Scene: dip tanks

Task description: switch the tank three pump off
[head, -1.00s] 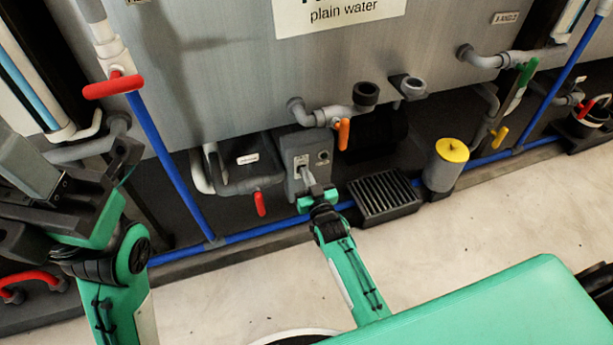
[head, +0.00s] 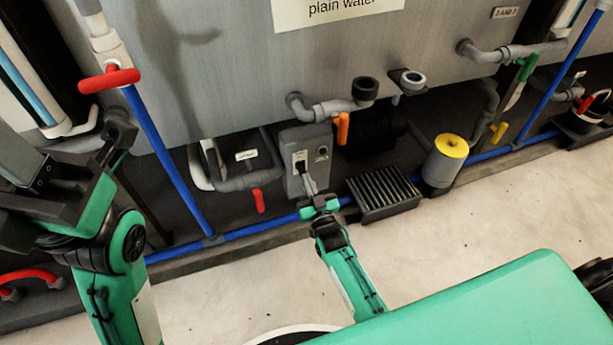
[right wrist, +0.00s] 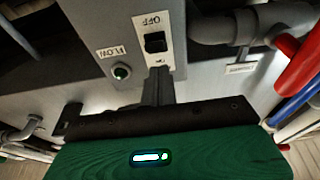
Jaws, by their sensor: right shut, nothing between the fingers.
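The grey pump switch box (head: 292,182) stands low in front of the big tank in the head view. Its dark rocker switch (right wrist: 155,42) sits in a white plate in the right wrist view, with an upside-down "OFF" at the picture's top. Which way the rocker is tipped I cannot tell.
A red-handled valve (head: 259,200) and pipes are left of the box. An orange-handled valve (head: 342,128) is above right. A black grating (head: 384,192) and a yellow-capped canister (head: 446,160) stand to the right. A blue pipe (head: 262,232) runs along the floor.

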